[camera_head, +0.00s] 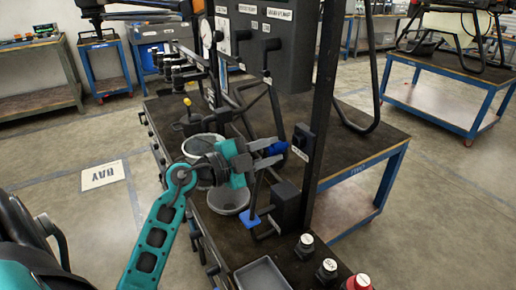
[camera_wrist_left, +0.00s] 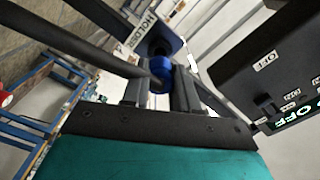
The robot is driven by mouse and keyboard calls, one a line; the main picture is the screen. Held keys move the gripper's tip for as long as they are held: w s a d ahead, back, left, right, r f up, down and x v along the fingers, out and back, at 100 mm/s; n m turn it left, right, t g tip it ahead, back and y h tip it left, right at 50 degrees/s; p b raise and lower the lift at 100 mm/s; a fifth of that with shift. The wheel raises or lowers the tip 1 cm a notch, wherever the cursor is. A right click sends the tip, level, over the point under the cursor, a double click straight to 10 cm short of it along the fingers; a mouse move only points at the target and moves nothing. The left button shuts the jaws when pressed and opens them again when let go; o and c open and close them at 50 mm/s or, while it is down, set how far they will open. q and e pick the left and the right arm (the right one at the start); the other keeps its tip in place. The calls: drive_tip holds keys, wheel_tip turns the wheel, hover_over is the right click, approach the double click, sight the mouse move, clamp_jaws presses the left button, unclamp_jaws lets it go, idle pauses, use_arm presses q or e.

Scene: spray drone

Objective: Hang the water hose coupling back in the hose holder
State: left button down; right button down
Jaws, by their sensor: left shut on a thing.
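The blue water hose coupling (camera_head: 277,148) is between the fingertips of my left gripper (camera_head: 268,155), which is shut on it. In the left wrist view the coupling (camera_wrist_left: 160,70) shows as a blue ring at the tips of the fingers (camera_wrist_left: 160,88). The hose holder (camera_head: 303,137) is a dark block with a white label on the black upright post, just right of the coupling. In the left wrist view the holder (camera_wrist_left: 155,42) is right behind the coupling. I cannot tell whether they touch. My right gripper is not in view.
A grey tray (camera_head: 264,276) and several knobs (camera_head: 326,270) are at the front. A control box (camera_wrist_left: 265,65) is close at right in the wrist view.

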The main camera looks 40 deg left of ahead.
use_arm(q)
drive_tip(key=shift+w+d, duration=0.2)
drive_tip(key=shift+w, duration=0.25)
idle(0.4)
drive_tip(key=shift+r+p, duration=0.1)
drive_tip(key=shift+p, duration=0.5)
idle(0.5)
drive_tip(key=shift+p, duration=0.6)
